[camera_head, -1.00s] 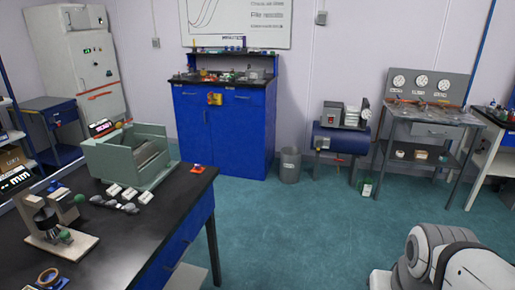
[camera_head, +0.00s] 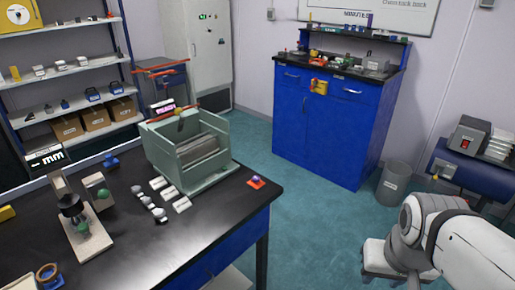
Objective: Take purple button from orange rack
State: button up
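A small orange-red rack (camera_head: 257,184) lies near the right corner of the black-topped bench (camera_head: 200,235). A tiny purple piece, which looks like the purple button (camera_head: 255,178), sits on top of it. The rack stands apart from other things, just right of the green-grey machine. Part of my white and grey arm shows at the lower right, well away from the bench. My gripper is outside the view.
The open green-grey machine (camera_head: 165,142) stands on the bench left of the rack. Several white and grey samples (camera_head: 160,184) lie in front of it. A blue cabinet (camera_head: 318,125) and a grey bin (camera_head: 394,182) stand beyond. Green floor (camera_head: 315,225) is clear right of the bench.

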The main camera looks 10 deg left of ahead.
aim_at(256, 179)
jog(key=u, duration=0.7)
jog(key=i, duration=0.95)
jog(key=u, duration=0.55)
jog(key=k, duration=0.85)
jog(key=u, duration=0.15)
jog(key=i, duration=0.9)
jog(key=z, duration=0.05)
